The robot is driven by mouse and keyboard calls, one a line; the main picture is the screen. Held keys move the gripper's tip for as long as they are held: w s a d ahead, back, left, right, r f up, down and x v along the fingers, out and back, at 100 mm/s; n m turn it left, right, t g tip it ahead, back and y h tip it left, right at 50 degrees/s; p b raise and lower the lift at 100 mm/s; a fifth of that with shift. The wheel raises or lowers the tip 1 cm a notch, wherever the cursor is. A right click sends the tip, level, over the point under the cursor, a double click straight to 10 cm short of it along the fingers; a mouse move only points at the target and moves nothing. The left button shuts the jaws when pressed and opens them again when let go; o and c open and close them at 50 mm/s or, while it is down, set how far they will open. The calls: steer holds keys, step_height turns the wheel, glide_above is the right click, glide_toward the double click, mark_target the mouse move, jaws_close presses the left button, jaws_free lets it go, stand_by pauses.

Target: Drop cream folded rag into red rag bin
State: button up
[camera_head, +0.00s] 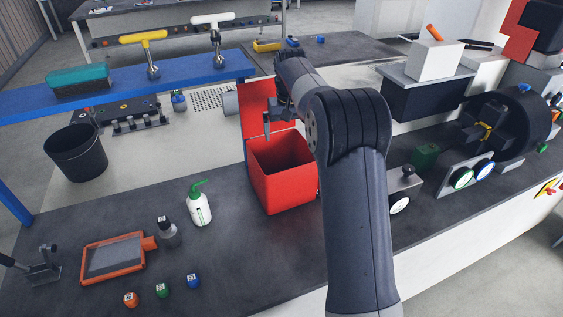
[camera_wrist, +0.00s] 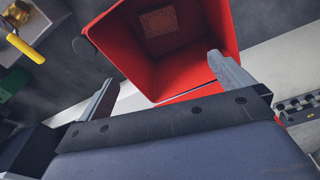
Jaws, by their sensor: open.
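The red rag bin (camera_head: 283,187) stands on the dark bench with its lid raised at the back. My gripper (camera_head: 267,128) is above the bin's far-left rim, beside the raised lid. In the wrist view the gripper (camera_wrist: 166,86) has its fingers wide apart with nothing between them. The bin (camera_wrist: 190,72) opens beyond the fingertips there. A small square textured patch (camera_wrist: 160,20) shows deep inside the bin, tinted reddish; I cannot tell whether it is the cream folded rag. No cream rag shows clearly in either view.
A blue shelf (camera_head: 120,85) runs behind. Bare bench lies before the bin.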

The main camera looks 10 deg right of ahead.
step_height(320, 180, up, 7)
steer(key=shift+s, duration=0.4)
steer(key=shift+f, duration=0.2)
step_height(320, 180, down, 11)
steer(key=w, duration=0.1)
steer(key=shift+w+r+p, duration=0.15)
steer(key=shift+r+p, duration=2.4)
steer(key=shift+r, duration=0.35)
